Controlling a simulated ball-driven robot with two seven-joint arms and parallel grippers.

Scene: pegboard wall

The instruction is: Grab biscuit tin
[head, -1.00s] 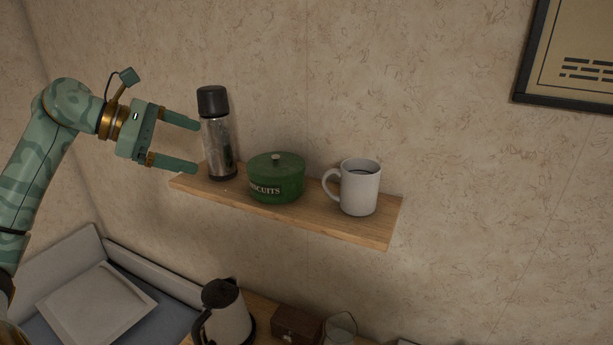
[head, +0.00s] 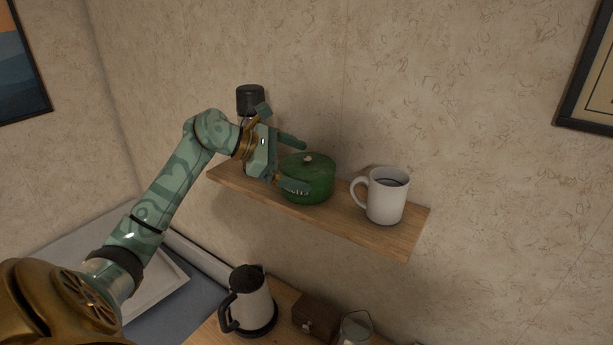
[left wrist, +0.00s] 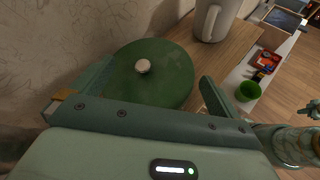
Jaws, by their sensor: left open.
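The green biscuit tin (head: 318,180) stands upright on the wooden shelf, its lid on with a pale knob. In the left wrist view the tin (left wrist: 160,75) fills the space ahead of the palm. My left gripper (head: 299,167) is open, with one finger on the wall side of the tin and the other on its front side, over part of the lettering. I cannot tell whether the fingers touch it. In the left wrist view my left gripper (left wrist: 145,98) has its fingers spread on both sides of the tin. My right gripper is not in the head view.
A white mug (head: 386,198) stands right of the tin on the shelf (head: 360,228). A dark-capped bottle (head: 250,98) stands behind my left gripper, mostly hidden. Below are a kettle (head: 249,303) and a brown box (head: 315,314). The wall is close behind the shelf.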

